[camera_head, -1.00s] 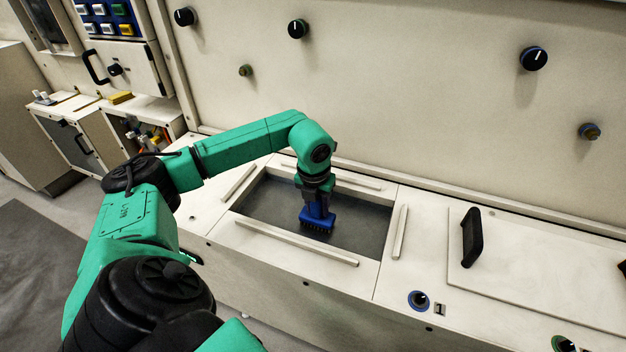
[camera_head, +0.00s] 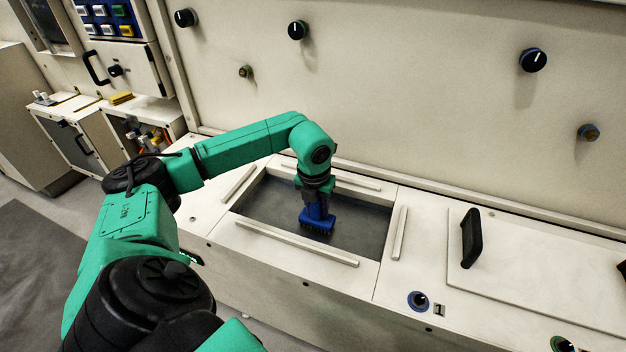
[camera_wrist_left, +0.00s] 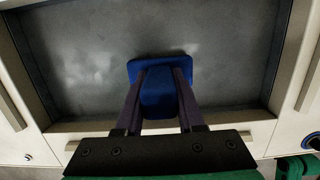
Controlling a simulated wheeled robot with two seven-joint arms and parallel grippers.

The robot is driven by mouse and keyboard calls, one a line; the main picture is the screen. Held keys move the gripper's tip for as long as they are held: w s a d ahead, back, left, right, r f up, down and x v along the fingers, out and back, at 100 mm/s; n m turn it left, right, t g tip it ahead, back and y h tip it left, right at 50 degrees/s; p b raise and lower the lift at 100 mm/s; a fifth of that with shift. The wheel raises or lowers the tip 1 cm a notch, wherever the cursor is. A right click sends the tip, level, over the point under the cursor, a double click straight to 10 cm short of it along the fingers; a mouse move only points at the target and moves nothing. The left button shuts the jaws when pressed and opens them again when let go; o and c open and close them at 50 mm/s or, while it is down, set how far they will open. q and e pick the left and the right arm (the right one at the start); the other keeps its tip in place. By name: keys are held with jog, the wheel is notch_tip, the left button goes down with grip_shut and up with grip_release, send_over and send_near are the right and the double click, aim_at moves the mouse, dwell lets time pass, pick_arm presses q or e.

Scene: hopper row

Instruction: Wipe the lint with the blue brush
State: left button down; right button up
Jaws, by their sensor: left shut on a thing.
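The blue brush (camera_head: 318,222) is in my left gripper (camera_head: 316,203), with its dark bristles pointing down into the open hopper recess (camera_head: 361,224). My left gripper is shut on the brush's upper part. In the left wrist view, the two fingers (camera_wrist_left: 160,92) close on either side of the blue brush (camera_wrist_left: 160,68) over the grey recess floor (camera_wrist_left: 85,75). I cannot tell whether the bristles touch the floor. I cannot make out any distinct lint; the wrist view shows only faint pale patches on the floor. My right gripper is not in view.
Raised rails (camera_head: 296,243) border the recess. A lid with a black handle (camera_head: 471,238) lies to the right, beside a blue-ringed knob (camera_head: 419,300). A tall panel with knobs (camera_head: 533,60) rises behind. A yellow block (camera_head: 121,98) sits on a far-left cabinet.

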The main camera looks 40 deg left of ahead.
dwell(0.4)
pick_arm(q)
jog(key=shift+s+d+f, duration=0.1)
jog(key=shift+s+d, duration=0.15)
jog(key=shift+s, duration=0.4)
jog(key=shift+r+p, duration=0.6)
jog(key=shift+r, duration=0.2)
jog(key=shift+w, duration=0.1)
jog(key=w+b, duration=0.1)
jog(key=w+a+b, duration=0.1)
jog(key=w+b, duration=0.1)
jog(key=w+f+b, duration=0.1)
jog(key=w, duration=0.1)
jog(key=shift+a, duration=0.4)
jog(key=shift+w+a+r, duration=0.1)
jog(key=shift+w+r, duration=0.1)
jog(key=shift+w, duration=0.1)
notch_tip(320, 180, up, 4)
jog(key=p, duration=0.3)
jog(key=shift+r+p, duration=0.2)
jog(key=shift+p, duration=0.2)
